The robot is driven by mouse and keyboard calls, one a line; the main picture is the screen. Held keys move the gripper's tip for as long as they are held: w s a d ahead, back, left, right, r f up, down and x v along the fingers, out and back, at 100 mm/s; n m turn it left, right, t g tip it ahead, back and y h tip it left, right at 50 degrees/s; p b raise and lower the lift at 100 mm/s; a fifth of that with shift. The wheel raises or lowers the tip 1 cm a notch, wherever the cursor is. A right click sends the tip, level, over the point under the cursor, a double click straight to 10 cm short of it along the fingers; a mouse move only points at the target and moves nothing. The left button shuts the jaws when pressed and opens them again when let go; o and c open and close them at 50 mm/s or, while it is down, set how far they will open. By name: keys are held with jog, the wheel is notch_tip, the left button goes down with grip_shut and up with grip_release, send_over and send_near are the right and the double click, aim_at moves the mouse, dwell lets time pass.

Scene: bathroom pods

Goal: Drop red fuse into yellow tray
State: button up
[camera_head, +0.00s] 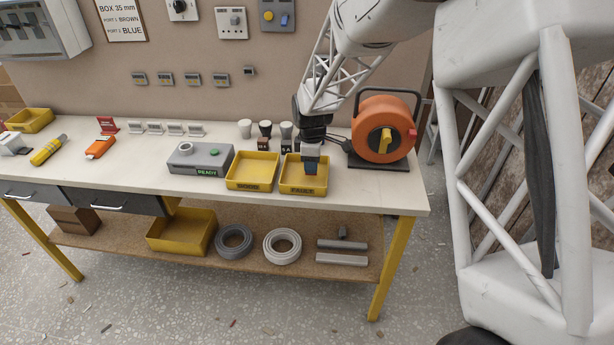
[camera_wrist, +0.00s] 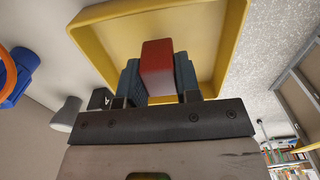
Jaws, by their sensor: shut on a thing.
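My gripper (camera_head: 310,166) is shut on the red fuse (camera_wrist: 157,68), which shows between the two dark fingers in the wrist view. In the head view my gripper points down over the right yellow tray (camera_head: 303,190) on the bench, and the fuse is mostly hidden by the fingers. In the wrist view the yellow tray (camera_wrist: 226,50) lies behind the fuse, with the fuse over its inside. I cannot tell how high the fuse is above the tray floor. A second yellow tray (camera_head: 252,185) stands just to the left.
An orange cable reel (camera_head: 383,128) stands close on the right of the tray. Several small lamp-like pieces (camera_head: 286,131) stand behind the trays. The bench front (camera_head: 360,202) is clear.

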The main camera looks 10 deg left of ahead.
jog(key=o, duration=1)
jog(key=shift+r, duration=3.95)
jog(key=shift+d, duration=0.1)
